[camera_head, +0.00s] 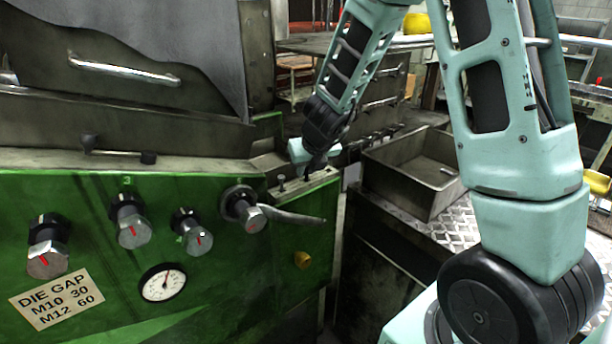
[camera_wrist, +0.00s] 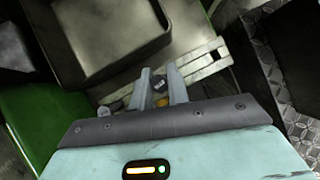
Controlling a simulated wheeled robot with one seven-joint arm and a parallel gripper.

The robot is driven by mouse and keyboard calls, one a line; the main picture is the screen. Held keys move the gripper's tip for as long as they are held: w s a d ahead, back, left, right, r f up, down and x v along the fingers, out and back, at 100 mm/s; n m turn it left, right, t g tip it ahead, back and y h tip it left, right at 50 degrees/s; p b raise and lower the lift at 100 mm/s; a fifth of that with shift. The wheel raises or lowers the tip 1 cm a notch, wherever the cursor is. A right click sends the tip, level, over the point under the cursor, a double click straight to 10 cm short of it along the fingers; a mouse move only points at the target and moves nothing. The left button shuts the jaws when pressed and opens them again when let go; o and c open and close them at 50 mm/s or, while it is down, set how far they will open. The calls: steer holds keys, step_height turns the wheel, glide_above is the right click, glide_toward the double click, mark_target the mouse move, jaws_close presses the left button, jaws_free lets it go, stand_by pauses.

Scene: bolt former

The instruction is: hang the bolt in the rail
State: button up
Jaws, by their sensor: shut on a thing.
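My gripper (camera_head: 314,168) points down over the right end of the green machine, close above its top edge. In the wrist view my gripper (camera_wrist: 161,90) is shut on the bolt (camera_wrist: 160,83), whose dark head shows between the two grey fingers. The bolt's shank is hidden in this view. The rail appears to be the pale slotted strip (camera_wrist: 200,68) running under the fingers. Another small bolt (camera_head: 281,184) stands upright on the machine's top edge, left of my gripper. I cannot tell whether the held bolt touches the rail.
A metal bin (camera_head: 410,172) stands right of my gripper; a tray (camera_wrist: 105,45) shows near the fingers in the wrist view. A lever handle (camera_head: 290,216) sticks out below the machine's top edge. Knobs, a dial (camera_head: 166,282) and a DIE GAP label (camera_head: 57,298) are on the green front.

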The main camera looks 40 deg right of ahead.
stand_by(0.4)
steer(key=shift+r+p, duration=3.7)
steer(key=shift+r, duration=0.1)
steer(key=shift+f, duration=0.1)
